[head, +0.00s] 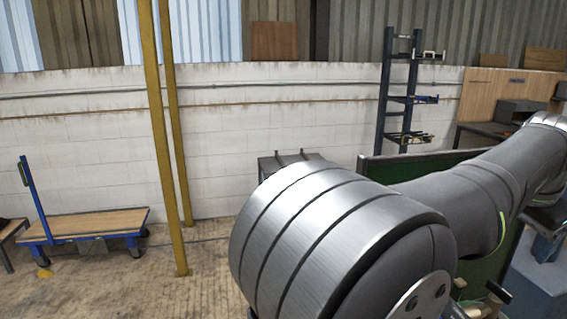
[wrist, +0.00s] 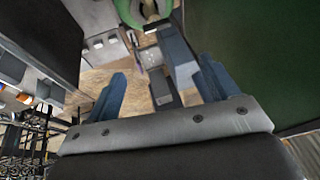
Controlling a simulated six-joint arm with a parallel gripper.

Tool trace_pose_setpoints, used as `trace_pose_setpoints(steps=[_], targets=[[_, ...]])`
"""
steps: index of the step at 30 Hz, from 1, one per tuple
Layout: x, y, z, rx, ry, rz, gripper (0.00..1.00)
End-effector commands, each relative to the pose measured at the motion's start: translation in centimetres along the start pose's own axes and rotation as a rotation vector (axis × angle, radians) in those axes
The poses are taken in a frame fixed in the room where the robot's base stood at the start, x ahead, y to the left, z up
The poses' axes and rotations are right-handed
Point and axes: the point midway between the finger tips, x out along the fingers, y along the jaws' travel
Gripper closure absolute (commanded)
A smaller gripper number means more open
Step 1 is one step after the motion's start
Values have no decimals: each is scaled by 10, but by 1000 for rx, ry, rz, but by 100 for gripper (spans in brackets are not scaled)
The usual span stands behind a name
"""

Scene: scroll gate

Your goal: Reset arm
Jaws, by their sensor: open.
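My gripper (wrist: 163,88) shows in the wrist view, with its two blue fingers spread apart. I see nothing held between them; the floor and a grey-blue object (wrist: 180,62) show beyond the gap. In the head view my arm fills the right foreground, with a large silver-banded joint near the middle and a grey link running up to the right. My gripper cannot be made out in the head view.
A green panel (wrist: 265,60) stands close on the right in the wrist view, a dark cabinet (wrist: 45,35) on the left. In the head view, yellow posts (head: 160,130), a blue cart (head: 90,224) and a dark rack (head: 398,90) stand before a white wall. Floor at left is partly clear.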

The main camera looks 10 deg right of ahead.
Motion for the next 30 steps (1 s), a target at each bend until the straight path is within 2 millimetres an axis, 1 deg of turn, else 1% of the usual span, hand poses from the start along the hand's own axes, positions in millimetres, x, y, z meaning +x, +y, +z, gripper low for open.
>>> trace_pose_setpoints(steps=[1, 12, 15, 16, 18, 27, 29, 30], targets=[[7, 4, -5, 11, -3, 4, 20], [83, 2, -2, 6, -3, 2, 20], [100, 2, -2, 5, -1, 1, 20], [87, 1, -4, 5, 5, -1, 20], [71, 2, -4, 5, 6, -1, 20], [10, 2, -3, 6, 5, 1, 20], [-1, 0, -2, 5, 4, 10, 20], [2, -5, 0, 1, -1, 30, 20]])
